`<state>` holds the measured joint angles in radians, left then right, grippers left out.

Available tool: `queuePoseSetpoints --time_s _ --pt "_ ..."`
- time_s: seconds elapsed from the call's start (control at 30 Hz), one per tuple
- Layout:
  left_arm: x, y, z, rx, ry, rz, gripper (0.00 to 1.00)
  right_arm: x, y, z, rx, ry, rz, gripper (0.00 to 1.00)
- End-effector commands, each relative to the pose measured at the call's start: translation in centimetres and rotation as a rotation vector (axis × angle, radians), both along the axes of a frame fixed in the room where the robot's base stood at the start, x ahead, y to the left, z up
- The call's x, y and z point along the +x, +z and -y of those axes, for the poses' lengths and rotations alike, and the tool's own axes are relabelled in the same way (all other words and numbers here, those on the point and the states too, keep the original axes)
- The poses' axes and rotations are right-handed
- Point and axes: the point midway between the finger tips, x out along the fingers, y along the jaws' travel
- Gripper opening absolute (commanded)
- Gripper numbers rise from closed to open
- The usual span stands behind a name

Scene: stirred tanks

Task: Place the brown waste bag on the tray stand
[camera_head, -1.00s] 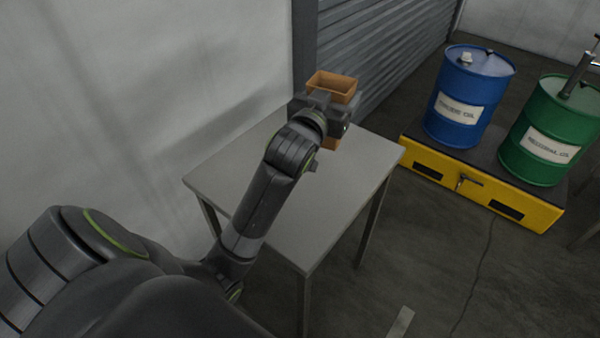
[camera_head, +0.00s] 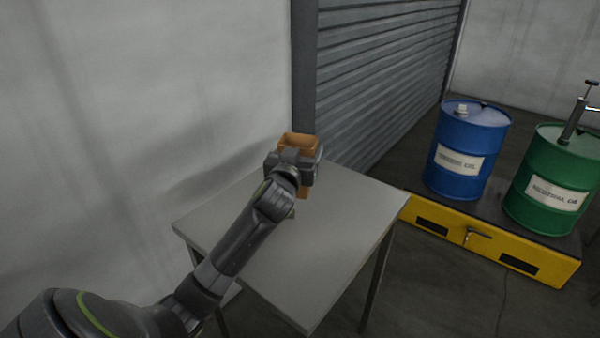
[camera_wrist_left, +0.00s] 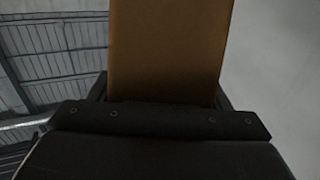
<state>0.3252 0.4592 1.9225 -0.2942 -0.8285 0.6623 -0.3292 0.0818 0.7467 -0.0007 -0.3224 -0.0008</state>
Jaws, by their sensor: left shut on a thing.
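The brown waste bag (camera_head: 299,142) is an open-topped, upright box shape, held in my left gripper (camera_head: 294,163) over the far part of a grey table. The gripper is shut on its middle, and the bag's lower end shows just below the jaws. In the left wrist view the bag (camera_wrist_left: 168,50) fills the middle, between the jaws. The grey table (camera_head: 330,250) is the only stand-like surface in view and its top is bare; I cannot tell whether it is the tray stand. I cannot tell whether the bag's bottom touches it. My right gripper is not in view.
A wall (camera_head: 120,120) stands close behind and left of the table, and a ribbed shutter (camera_head: 380,80) behind it. To the right, a blue drum (camera_head: 465,150) and a green drum (camera_head: 550,185) stand on a yellow pallet (camera_head: 480,240). Open floor lies between.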

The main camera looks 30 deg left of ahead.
Motion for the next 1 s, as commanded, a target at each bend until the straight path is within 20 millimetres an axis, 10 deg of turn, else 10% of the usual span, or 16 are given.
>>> queuePoseSetpoints --time_s 0.23,0.67,0.7,0.8,1.0 --pt "-0.1 -4.0 0.0 -0.001 0.0 -0.003 0.5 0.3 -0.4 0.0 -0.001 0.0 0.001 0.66" --pt "0.0 -4.8 0.0 0.0 0.0 -0.002 0.5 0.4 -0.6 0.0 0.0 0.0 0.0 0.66" --pt "0.0 -4.7 0.0 0.001 0.0 -0.001 0.74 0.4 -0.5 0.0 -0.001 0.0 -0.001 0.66" --pt "0.0 -4.7 0.0 0.0 0.0 -0.002 0.87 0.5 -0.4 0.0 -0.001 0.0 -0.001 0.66" --pt "0.0 -4.7 0.0 0.0 0.0 -0.002 0.93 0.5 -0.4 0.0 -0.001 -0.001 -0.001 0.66"
